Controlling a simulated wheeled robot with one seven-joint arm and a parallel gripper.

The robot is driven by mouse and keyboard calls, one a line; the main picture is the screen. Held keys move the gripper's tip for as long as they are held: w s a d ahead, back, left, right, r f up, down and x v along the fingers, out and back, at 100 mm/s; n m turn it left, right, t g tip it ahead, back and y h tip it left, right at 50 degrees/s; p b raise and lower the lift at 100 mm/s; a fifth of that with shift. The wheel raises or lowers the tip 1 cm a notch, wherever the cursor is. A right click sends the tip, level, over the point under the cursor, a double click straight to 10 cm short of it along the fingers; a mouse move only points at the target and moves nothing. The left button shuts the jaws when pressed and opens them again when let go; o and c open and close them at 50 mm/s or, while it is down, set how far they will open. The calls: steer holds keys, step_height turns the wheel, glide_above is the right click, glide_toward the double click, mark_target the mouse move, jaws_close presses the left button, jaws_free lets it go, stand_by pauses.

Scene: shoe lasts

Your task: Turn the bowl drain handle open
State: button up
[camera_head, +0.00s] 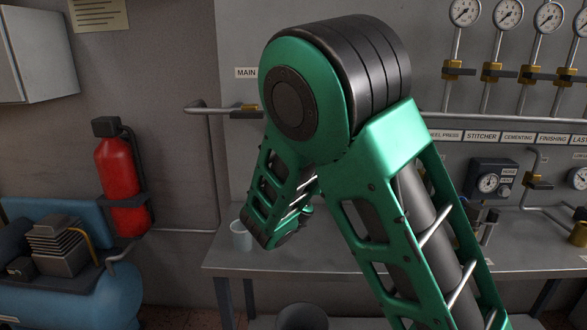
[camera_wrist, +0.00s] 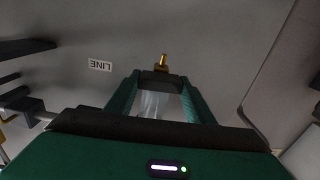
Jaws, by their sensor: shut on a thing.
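My gripper (camera_wrist: 160,88) shows in the wrist view, with its two green fingers reaching up the picture. Its tips are closed on a dark block, which appears to be the bowl drain handle (camera_wrist: 160,77). A small brass fitting (camera_wrist: 162,62) shows just beyond it. A pale, glassy shape (camera_wrist: 154,104) lies in the gap between the fingers; it may be the bowl, but I cannot tell for sure. How far the handle is turned is not clear. In the head view my own arm hides the fingertips and the handle.
In the wrist view a label reading LINE (camera_wrist: 100,66) appears upside down on the grey wall. A red extinguisher (camera_head: 120,183) hangs left, above a blue compressor tank (camera_head: 95,303). Pipes and gauges (camera_head: 508,14) line the wall at right.

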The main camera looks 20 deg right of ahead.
steer(key=shift+a+n, duration=0.1)
steer(key=shift+n, duration=1)
steer(key=o, duration=1.1)
steer(key=shift+c, duration=0.2)
steer(key=v, duration=1)
steer(key=shift+s+a, duration=0.15)
steer(key=shift+s, duration=0.15)
